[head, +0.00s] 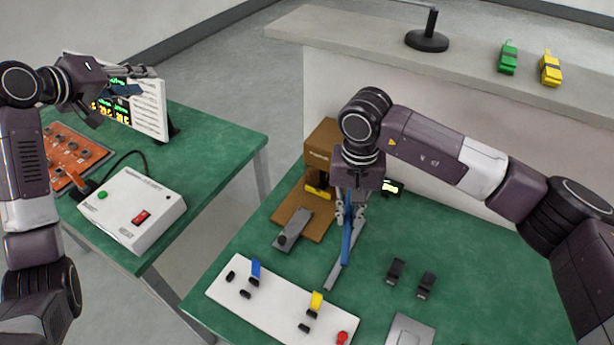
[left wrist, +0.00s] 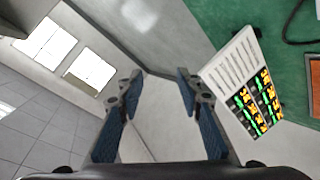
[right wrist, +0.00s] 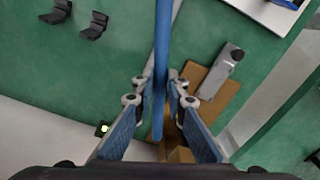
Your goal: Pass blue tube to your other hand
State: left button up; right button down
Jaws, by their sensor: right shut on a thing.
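My right gripper (head: 349,212) points down over the right green table and is shut on the blue tube (head: 346,243). The tube hangs steeply, its lower part below the fingers. In the right wrist view the tube (right wrist: 162,50) runs between the two fingers (right wrist: 160,90) and out of the top of the picture. My left gripper (head: 128,82) is at the far left, well apart from the tube, in front of the display panel in the head view. In the left wrist view its fingers (left wrist: 160,92) are spread with nothing between them.
A white board (head: 235,305) with blue and yellow levers lies at the front of the right table. A brown fixture (head: 322,150) stands behind the tube. The left table holds a white switch box (head: 130,212) and a display panel (head: 148,105). A gap separates the tables.

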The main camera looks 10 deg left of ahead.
pick_arm(q)
jog(key=s+d+f+m+g+h, duration=0.25)
jog(key=s+d+f, duration=0.2)
jog(key=d, duration=0.85)
jog(key=s+d+f+m+g+h, duration=0.1)
jog(key=s+d+f+g+h, duration=0.3)
jog(key=d, duration=0.9)
jog(key=s+d+f+m+g+y, duration=0.1)
jog(key=s+d+f+m, duration=0.3)
jog(key=d, duration=0.9)
jog(key=w+d+f+n, duration=0.2)
jog(key=w+d+f, duration=0.2)
jog(key=d+f, duration=0.3)
jog(key=shift+w+d+f, duration=0.3)
jog(key=shift+w+f, duration=0.1)
jog(key=shift+f, duration=0.55)
jog(key=shift+h, duration=0.25)
